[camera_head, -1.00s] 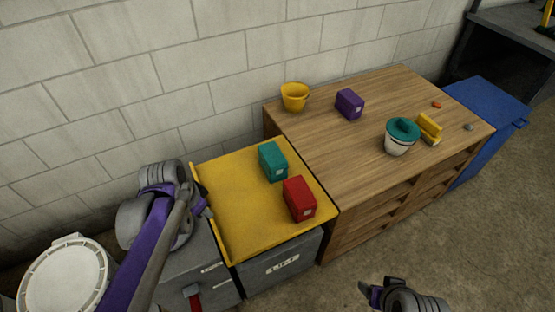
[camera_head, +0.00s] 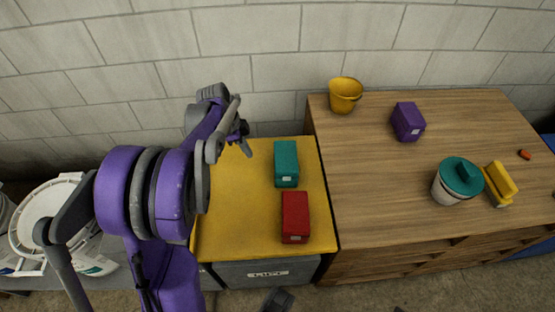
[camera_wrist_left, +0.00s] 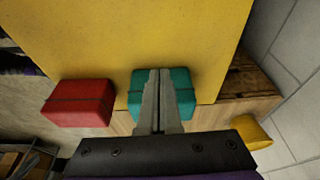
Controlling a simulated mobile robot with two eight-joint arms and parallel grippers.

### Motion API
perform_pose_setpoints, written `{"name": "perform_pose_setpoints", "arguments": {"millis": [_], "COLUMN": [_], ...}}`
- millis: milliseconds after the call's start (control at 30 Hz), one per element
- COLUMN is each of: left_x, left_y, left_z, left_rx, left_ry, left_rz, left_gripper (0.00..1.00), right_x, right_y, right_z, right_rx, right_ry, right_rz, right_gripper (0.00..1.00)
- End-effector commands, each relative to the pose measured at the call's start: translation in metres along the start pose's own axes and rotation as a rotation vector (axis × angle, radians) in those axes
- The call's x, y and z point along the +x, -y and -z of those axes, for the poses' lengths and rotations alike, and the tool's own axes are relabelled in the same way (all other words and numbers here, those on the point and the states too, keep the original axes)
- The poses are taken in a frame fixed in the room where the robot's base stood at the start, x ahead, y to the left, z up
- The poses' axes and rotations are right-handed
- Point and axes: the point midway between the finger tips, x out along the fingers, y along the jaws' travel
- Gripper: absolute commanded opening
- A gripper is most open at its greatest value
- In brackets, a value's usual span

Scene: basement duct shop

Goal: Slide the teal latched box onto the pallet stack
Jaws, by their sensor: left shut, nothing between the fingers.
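The teal box (camera_head: 286,158) rests on the yellow top (camera_head: 235,205), near its right edge beside the wooden stack. It also shows in the left wrist view (camera_wrist_left: 184,88), partly hidden behind my fingers. The pallet stack (camera_head: 385,190) is the wooden plank-topped block with openings in its side, directly right of the yellow top. My left gripper (camera_head: 246,148) is shut and empty, left of the teal box and apart from it; its closed fingers also show in the left wrist view (camera_wrist_left: 160,75). A dark tip of my right gripper (camera_head: 278,300) shows at the bottom edge; its jaws cannot be made out.
A red box (camera_head: 295,217) sits just in front of the teal one. On the stack stand a yellow bucket (camera_head: 345,95), a purple box (camera_head: 408,121), a teal-lidded tub (camera_head: 458,180) and a yellow object (camera_head: 500,184). The stack's near-left top is clear. A block wall rises behind.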

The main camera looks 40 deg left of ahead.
Motion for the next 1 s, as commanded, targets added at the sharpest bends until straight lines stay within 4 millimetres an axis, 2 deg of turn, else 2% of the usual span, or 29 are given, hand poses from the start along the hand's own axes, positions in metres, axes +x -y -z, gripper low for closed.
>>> {"name": "perform_pose_setpoints", "arguments": {"millis": [167, 533, 700, 833, 1000], "left_x": [0.022, 0.101, 0.107, 0.109, 0.110], "left_y": [0.000, 0.000, 0.000, 0.000, 0.000], "left_z": [0.000, 0.000, 0.025, 0.035, 0.039], "left_rx": [0.003, 0.002, 0.003, 0.002, 0.000], "left_ry": [0.000, 0.001, 0.000, 0.000, 0.000], "left_rz": [-0.001, -0.001, -0.001, -0.001, 0.001], "left_gripper": [0.00, 0.00, 0.00, 0.00, 0.00], "right_x": [0.006, 0.029, 0.031, 0.032, 0.032], "right_y": [0.000, 0.000, 0.000, 0.000, 0.000], "right_z": [-0.003, -0.011, -0.012, -0.012, -0.013], "right_rx": [0.000, 0.000, 0.000, 0.000, 0.000], "right_ry": [0.003, 0.011, 0.012, 0.012, 0.012], "right_rz": [0.000, 0.000, 0.000, 0.000, 0.000], "right_gripper": [0.72, 0.72, 0.72, 0.72, 0.72]}}
